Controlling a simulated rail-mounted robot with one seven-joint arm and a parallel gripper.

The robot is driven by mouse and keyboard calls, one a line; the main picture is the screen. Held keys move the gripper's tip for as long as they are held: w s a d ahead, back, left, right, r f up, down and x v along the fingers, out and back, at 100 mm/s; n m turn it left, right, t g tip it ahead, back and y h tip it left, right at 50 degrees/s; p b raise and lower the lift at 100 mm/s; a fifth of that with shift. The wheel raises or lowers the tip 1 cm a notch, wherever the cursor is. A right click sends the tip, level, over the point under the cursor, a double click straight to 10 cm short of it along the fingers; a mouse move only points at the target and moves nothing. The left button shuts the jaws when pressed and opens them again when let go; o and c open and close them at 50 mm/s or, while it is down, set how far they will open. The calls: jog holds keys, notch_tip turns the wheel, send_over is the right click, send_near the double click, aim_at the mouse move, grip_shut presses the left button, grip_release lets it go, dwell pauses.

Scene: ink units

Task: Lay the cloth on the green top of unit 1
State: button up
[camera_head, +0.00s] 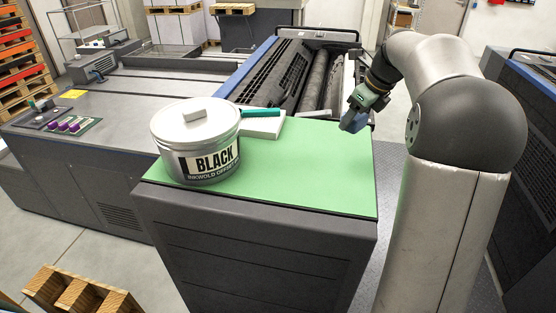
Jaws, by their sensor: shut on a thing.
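The green top (300,167) of the unit in the middle lies flat and mostly bare. My gripper (357,113) is above its far right corner, pointing down and to the left. It is shut on a small blue-grey piece (353,122), which seems to be the cloth. The piece is small in view, and its folds and the fingertips cannot be made out. It shows over the far right corner of the green top; I cannot tell whether it touches the surface.
A can labelled BLACK (208,160) stands on the left of the green top, with a small pale block (194,115) on its lid. Behind it lie a white pad (264,128) and a teal-handled thing (260,112). Dark rollers (316,80) lie behind. The right front is clear.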

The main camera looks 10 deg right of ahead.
jog(key=shift+w+d+r+m+h+b, duration=0.1)
jog(key=shift+d+r+m+h+b, duration=0.1)
jog(key=shift+m, duration=0.35)
jog(key=shift+d+r+m+h+b, duration=0.1)
jog(key=shift+d+m, duration=0.1)
jog(key=shift+m, duration=0.35)
jog(key=shift+w+d, duration=0.15)
jog(key=shift+w, duration=0.05)
jog(key=w+d+f+p, duration=0.1)
jog(key=w+f, duration=0.2)
jog(key=w, duration=0.1)
jog(key=w+d+f+p, duration=0.1)
jog(key=w+d+f, duration=0.1)
jog(key=w, duration=0.2)
jog(key=w+d+f+p, duration=0.1)
jog(key=w+f+p, duration=0.1)
jog(key=w+f, duration=0.1)
jog(key=shift+w+d+f, duration=0.35)
jog(key=shift+w+d, duration=0.05)
jog(key=shift+w, duration=0.15)
jog(key=shift+w+d+f, duration=0.1)
jog(key=shift+w+f, duration=0.15)
jog(key=shift+f, duration=0.15)
jog(key=shift+f+p, duration=0.3)
jog(key=shift+f, duration=1.25)
